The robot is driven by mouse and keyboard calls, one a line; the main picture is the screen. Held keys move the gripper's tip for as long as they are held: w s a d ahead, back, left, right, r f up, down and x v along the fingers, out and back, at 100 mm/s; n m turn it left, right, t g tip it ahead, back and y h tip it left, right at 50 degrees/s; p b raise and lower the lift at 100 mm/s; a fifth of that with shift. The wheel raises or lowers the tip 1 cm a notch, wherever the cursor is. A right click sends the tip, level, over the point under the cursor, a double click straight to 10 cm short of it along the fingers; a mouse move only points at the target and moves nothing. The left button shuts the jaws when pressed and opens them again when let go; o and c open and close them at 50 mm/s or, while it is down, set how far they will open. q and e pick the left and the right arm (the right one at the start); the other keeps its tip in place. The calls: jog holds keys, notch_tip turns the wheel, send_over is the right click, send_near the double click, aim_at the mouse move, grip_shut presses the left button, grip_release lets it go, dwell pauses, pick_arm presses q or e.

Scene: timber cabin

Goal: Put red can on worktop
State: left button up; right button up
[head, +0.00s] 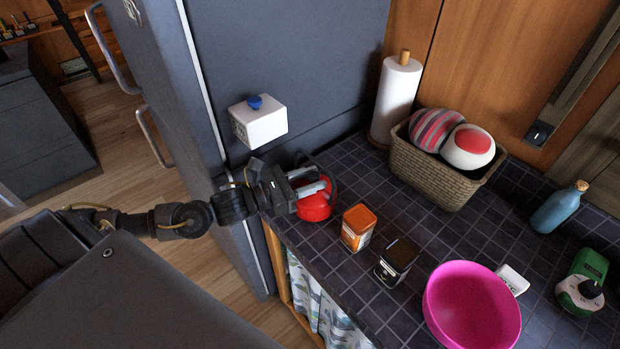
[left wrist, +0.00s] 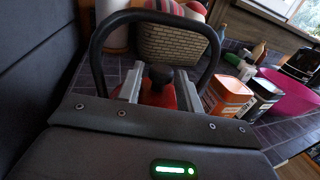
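The red can (head: 314,206) is a rounded red vessel at the worktop's (head: 377,297) left end, beside the dark cabinet. In the left wrist view the red body (left wrist: 158,98) shows with a black knob on top. A dark arch (left wrist: 150,14) curves over it and looks like its handle. My left gripper (head: 319,183) is at the can's top. Its fingers are apart on either side of the knob, with small gaps visible. The gripper partly hides the can, so its contact with the worktop is unclear. My right gripper is out of view.
An orange tin (head: 357,229) and a black tin (head: 397,259) stand just right of the can. Beyond are a pink bowl (head: 472,312), a wicker basket (head: 437,180), a paper roll (head: 396,95) and a blue bottle (head: 559,208). A white box (head: 259,124) is behind the gripper.

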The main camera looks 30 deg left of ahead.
pick_arm(q)
jog(key=shift+o, duration=0.5)
jog(key=shift+r, duration=0.15)
jog(key=b+v, duration=0.2)
jog(key=v, duration=1)
jog(key=shift+s, duration=0.1)
